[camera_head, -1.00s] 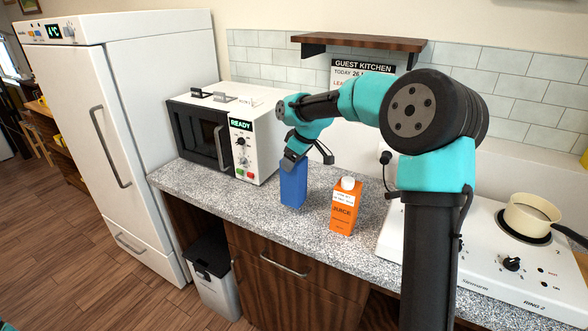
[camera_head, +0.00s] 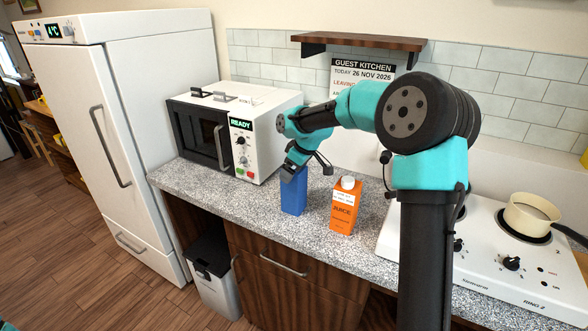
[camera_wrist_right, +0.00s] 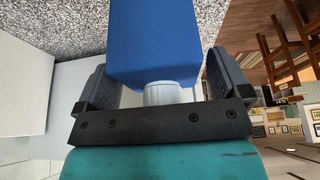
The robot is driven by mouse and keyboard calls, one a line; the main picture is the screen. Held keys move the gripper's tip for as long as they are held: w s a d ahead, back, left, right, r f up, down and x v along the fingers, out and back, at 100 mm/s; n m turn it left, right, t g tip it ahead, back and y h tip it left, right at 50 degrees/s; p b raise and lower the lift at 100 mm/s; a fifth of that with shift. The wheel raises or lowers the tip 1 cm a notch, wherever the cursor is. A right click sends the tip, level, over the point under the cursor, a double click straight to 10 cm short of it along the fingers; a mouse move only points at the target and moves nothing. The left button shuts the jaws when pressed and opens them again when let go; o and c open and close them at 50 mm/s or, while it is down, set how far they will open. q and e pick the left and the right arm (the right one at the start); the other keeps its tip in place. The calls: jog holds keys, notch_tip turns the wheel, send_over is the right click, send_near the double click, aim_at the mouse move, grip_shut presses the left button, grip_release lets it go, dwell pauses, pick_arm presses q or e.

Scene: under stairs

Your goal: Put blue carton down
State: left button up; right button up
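The blue carton (camera_head: 293,197) is upright at the counter, left of the orange juice carton (camera_head: 345,207) and apart from it. My right gripper (camera_head: 292,174) reaches down over its top and hides its upper part. My left gripper is not in view.
A microwave (camera_head: 235,130) stands behind left of the blue carton. A white hob (camera_head: 500,270) with a cream pan (camera_head: 530,213) is at the right. The counter's front edge is close before the cartons. A small shelf (camera_head: 360,42) hangs above.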

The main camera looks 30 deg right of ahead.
jog(key=shift+r, duration=0.2)
jog(key=v, duration=1.2)
dwell(0.5)
